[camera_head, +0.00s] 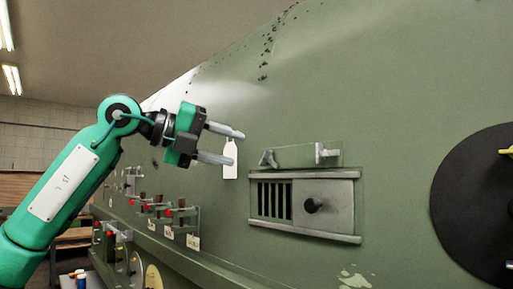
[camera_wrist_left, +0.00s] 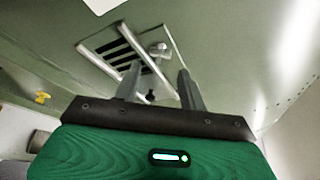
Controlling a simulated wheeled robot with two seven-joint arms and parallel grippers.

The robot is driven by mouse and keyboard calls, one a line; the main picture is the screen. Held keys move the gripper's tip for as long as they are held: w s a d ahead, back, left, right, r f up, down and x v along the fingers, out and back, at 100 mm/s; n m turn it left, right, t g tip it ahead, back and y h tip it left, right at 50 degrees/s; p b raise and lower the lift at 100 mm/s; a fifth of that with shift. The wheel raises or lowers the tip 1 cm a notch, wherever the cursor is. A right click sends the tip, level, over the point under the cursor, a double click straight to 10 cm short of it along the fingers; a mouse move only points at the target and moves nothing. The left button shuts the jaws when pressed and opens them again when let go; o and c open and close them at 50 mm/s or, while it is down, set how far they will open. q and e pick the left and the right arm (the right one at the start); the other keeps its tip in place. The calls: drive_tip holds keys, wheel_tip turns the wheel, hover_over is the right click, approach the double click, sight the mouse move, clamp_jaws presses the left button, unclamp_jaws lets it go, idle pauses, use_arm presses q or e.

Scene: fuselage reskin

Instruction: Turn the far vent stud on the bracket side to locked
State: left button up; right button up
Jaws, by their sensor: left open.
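The vent (camera_head: 271,201) is a grey framed unit on the green fuselage wall, with dark slots on its left and a sliding plate with a black knob (camera_head: 313,205) on its right. Above it, a clear strip (camera_head: 296,156) carries a tilted grey stud (camera_head: 268,158) at its left end and a paler T-shaped stud (camera_head: 325,153) at its right end. My left gripper (camera_head: 236,147) is open and empty, up and left of the left stud, fingers pointing right. In the left wrist view the vent (camera_wrist_left: 122,52) and one stud (camera_wrist_left: 158,48) show beyond the fingers. My right gripper is out of view.
A white tag (camera_head: 230,158) hangs on the wall behind my left fingers. A large black disc (camera_head: 475,205) with yellow handles is at the right. Brackets with red-tipped parts (camera_head: 168,212) line the wall at lower left. The wall between gripper and strip looks clear.

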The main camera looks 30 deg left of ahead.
sight(263, 157)
use_arm(q)
drive_tip(key=p+x, duration=0.1)
drive_tip(key=x, duration=0.3)
drive_tip(key=shift+w+d+r+p, duration=0.1)
drive_tip(key=shift+w+d+p, duration=0.15)
drive_tip(key=shift+w+p, duration=0.05)
drive_tip(key=shift+x, duration=0.9)
drive_tip(key=c, duration=0.7)
